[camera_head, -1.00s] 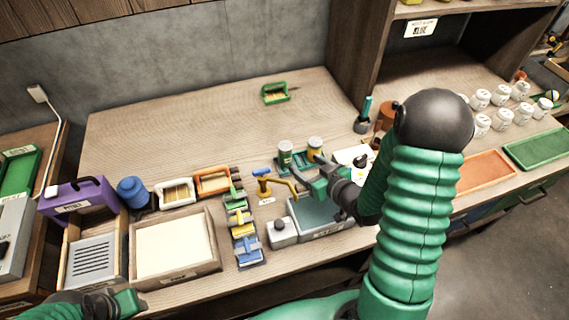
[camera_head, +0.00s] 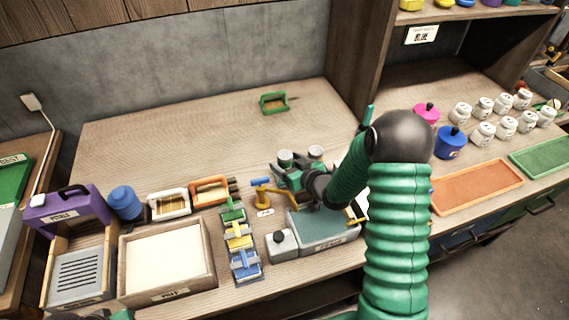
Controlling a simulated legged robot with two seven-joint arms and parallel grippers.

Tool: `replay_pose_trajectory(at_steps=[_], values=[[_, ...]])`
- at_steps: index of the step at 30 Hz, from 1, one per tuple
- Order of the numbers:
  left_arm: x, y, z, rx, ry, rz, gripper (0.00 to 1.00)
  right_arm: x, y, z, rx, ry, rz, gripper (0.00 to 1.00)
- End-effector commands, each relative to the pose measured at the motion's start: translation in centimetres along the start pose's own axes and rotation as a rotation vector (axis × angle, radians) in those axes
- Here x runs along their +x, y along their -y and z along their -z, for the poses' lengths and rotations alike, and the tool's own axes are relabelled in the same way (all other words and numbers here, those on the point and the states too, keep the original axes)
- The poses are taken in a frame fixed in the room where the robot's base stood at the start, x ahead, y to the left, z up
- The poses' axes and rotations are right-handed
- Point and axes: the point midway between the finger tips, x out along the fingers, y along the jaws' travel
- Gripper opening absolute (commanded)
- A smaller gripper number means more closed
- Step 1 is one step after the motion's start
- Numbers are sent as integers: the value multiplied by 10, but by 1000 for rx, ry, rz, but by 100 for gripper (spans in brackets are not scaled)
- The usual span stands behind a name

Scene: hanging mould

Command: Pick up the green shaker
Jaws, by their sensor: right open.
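The green shaker (camera_head: 285,156) stands on the bench near the middle, and mainly its grey lid shows. Its body is mostly hidden behind my right gripper. My right gripper (camera_head: 287,173) is open and right at the near side of the green shaker. I cannot tell whether its fingers are around the shaker or only in front of it. Of my left arm, only a small green and dark part (camera_head: 118,315) shows at the bottom left edge.
A yellow hand tool (camera_head: 265,195) stands just left of my right gripper. Coloured clamps (camera_head: 241,240) are to the left. A green holder (camera_head: 273,102) lies farther back, with clear bench around it.

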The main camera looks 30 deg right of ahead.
Motion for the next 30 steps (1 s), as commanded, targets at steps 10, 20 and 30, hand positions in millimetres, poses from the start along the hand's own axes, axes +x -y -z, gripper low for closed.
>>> replay_pose_trajectory(at_steps=[10,20,30], values=[[0,0,0,0,0,0,36,0,0,0,0,0,-1,27],[0,0,0,0,0,0,36,0,0,0,0,0,-1,0],[-10,0,2,0,0,0,36,-18,-1,44,-4,-5,-2,0]])
